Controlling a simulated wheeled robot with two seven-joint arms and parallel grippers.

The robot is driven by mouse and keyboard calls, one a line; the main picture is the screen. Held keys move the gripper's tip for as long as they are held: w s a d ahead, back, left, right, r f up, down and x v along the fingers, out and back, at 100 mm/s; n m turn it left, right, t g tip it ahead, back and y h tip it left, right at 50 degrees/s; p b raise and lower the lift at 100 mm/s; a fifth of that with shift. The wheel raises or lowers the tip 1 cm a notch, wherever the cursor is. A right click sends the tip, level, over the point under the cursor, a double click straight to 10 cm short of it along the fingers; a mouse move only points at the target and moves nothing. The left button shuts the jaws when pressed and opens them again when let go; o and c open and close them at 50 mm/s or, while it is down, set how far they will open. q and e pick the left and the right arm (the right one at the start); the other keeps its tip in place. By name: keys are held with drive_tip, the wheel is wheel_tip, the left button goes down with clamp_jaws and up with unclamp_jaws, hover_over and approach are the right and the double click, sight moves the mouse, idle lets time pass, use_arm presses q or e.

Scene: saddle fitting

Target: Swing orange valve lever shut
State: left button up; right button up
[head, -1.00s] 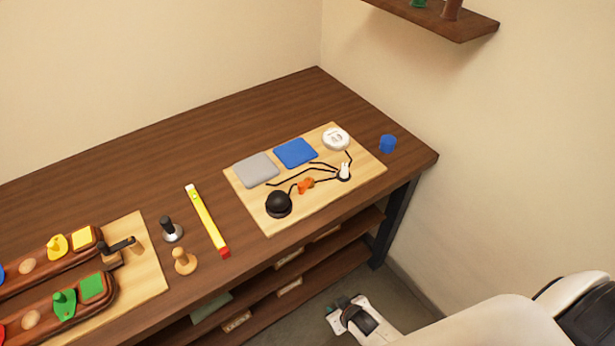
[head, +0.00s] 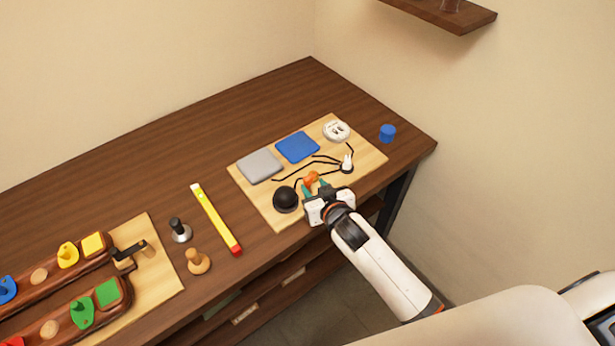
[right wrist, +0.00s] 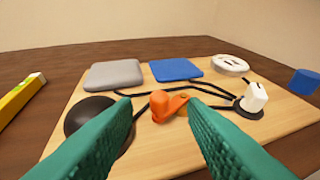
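The orange valve lever (head: 311,178) sits on a light wooden board (head: 262,204) between a black dome and a white knob. In the right wrist view the orange lever (right wrist: 166,104) is a rounded post with a flat arm pointing right, over a yellowish part. My right gripper (head: 317,187) is at the front of the lever. Its two green fingers (right wrist: 160,125) are spread apart, with the lever beyond and between them; I cannot tell whether they touch it. My left gripper is not in view.
The black dome (head: 286,199) is close left of my right gripper and the white knob (head: 347,163) close right. A grey pad (head: 260,165), blue pad (head: 297,147) and white disc (head: 337,131) lie behind. A blue cylinder (head: 387,133) stands right of the board.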

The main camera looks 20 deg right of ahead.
sight(308, 180)
drive_tip(key=shift+x, duration=3)
drive_tip(key=shift+s, duration=0.1)
clamp_jaws()
